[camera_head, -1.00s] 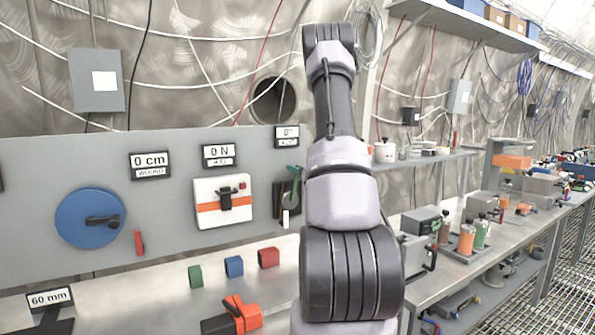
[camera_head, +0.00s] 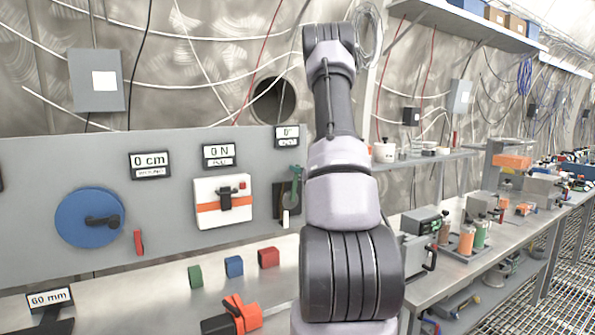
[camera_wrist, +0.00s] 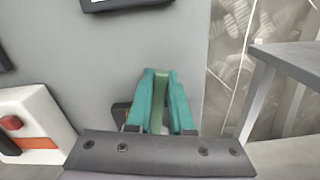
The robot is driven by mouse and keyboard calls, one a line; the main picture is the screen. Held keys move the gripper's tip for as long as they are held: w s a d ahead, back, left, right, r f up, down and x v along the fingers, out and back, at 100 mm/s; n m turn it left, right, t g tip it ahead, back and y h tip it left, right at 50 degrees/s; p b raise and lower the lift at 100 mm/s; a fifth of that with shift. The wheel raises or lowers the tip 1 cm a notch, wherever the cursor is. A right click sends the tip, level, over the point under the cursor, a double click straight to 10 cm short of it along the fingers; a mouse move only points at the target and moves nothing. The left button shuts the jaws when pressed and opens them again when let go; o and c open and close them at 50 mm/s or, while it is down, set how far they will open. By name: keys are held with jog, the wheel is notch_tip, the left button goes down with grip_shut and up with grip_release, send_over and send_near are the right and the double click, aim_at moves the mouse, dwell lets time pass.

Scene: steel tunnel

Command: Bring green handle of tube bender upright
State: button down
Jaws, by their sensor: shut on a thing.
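The tube bender (camera_head: 283,199) is a dark block on the grey panel, below the "0°" display (camera_head: 287,136). Its green handle (camera_wrist: 159,104) stands between the two teal fingers of my gripper (camera_wrist: 160,76) in the wrist view. The fingers are shut on the handle and hide its sides. In the head view a small piece of dark green shows at the bender (camera_head: 296,174), beside my arm. My arm hides most of the gripper there. A white piece (camera_head: 285,219) hangs below the bender.
To the left on the panel are a white box with an orange band (camera_head: 208,204) and a blue disc (camera_head: 89,218). Small green, blue and red blocks (camera_head: 269,257) lie on the bench below. A shelf edge (camera_wrist: 285,62) stands right of the gripper in the wrist view.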

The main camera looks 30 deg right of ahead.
dwell(0.7)
jog(key=shift+a+n, duration=1.25)
jog(key=shift+n, duration=0.05)
jog(key=c, duration=0.8)
grip_release()
jog(key=shift+r, duration=0.1)
jog(key=s, duration=1)
jog(key=shift+s+a, duration=0.35)
